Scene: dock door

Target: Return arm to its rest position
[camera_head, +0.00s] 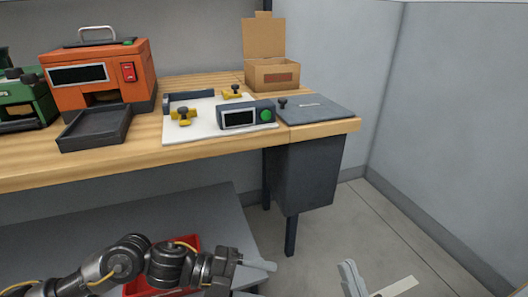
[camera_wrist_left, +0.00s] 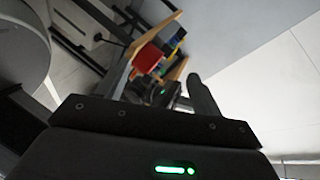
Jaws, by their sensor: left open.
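My left arm comes in from the left at the bottom of the head view. Its left gripper (camera_head: 250,279) is low, in front of the bench and below its top, with pale fingers apart and nothing visible between them. In the left wrist view one dark finger (camera_wrist_left: 205,100) points up past the gripper body. My right gripper (camera_head: 372,282) shows only in part at the bottom edge of the head view, over the floor. A grey finger-like piece and a pale strip show there, and most of it is cut off.
The wooden bench (camera_head: 220,148) holds an orange machine (camera_head: 130,75), a dark tray (camera_head: 95,128), a white board (camera_head: 185,131) with clamps and an open cardboard box (camera_head: 272,75). A red bin (camera_head: 187,245) lies behind my left arm on a grey lower surface (camera_head: 80,233). Floor (camera_head: 350,220) at right is clear.

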